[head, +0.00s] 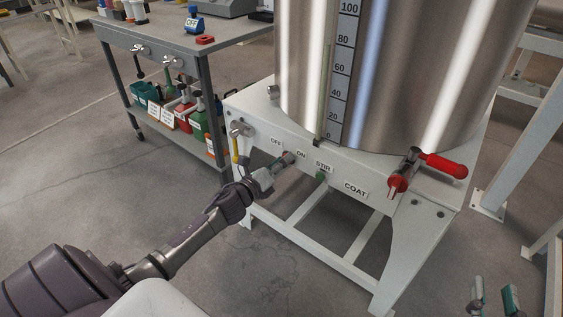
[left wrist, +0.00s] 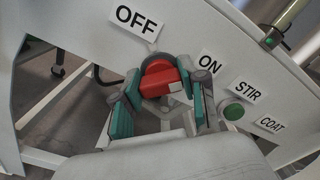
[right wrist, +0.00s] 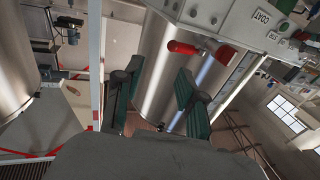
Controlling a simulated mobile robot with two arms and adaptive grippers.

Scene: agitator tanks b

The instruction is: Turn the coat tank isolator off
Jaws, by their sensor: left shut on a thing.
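The coat tank (head: 400,70) is a steel vessel on a white stand, with OFF, ON, STIR and COAT labels on its front panel (head: 340,180). The isolator is a red knob (left wrist: 160,75) below the OFF label (left wrist: 137,18) and left of the ON label (left wrist: 208,64) in the left wrist view. A pale mark shows at its lower right. My left gripper (head: 281,163) is shut on the knob, its teal fingers (left wrist: 162,100) on either side. The gripper hides the knob in the head view. My right gripper (head: 495,298) is open and empty, also in the right wrist view (right wrist: 155,95).
A green button (head: 321,176) sits under STIR. A red-handled valve (head: 440,165) sticks out at the tank's lower right. A yellow-handled item (head: 235,145) hangs at the panel's left end. A grey cart (head: 205,75) with bottles stands behind left. Floor at left is clear.

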